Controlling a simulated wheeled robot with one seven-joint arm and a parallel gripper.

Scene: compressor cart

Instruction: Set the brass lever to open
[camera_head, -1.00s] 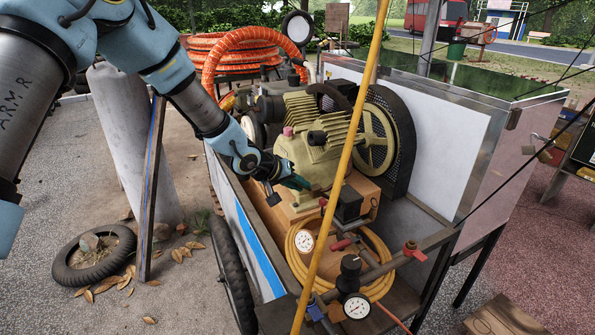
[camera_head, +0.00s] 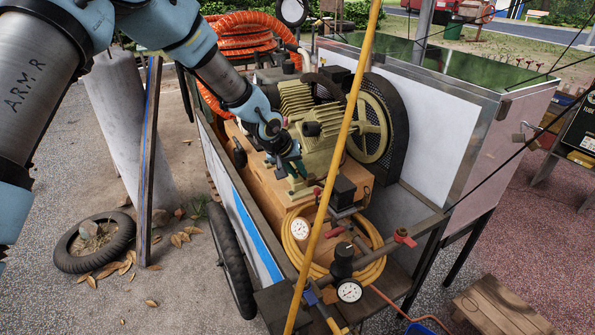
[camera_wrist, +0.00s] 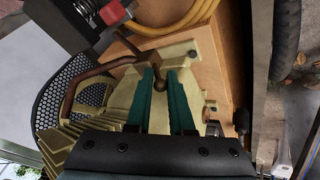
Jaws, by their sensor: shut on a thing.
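My gripper (camera_head: 300,168) reaches down along the near side of the cream-coloured compressor (camera_head: 318,150). In the wrist view, my teal fingers (camera_wrist: 162,92) are shut on a thin brownish rod with a rounded end, which looks like the brass lever (camera_wrist: 160,82). The lever's end sits between the fingertips, low on the compressor's cream body. In the head view the lever is too small and covered by my gripper to make out. I cannot read any open or closed marking for it.
A yellow pole (camera_head: 336,160) crosses in front of the compressor. A coiled yellow hose (camera_head: 373,262), gauges (camera_head: 349,290) and a red-handled valve (camera_head: 404,237) fill the cart's near end. A copper pipe (camera_wrist: 76,82) curves close to my fingers. A black belt guard (camera_head: 399,130) stands behind.

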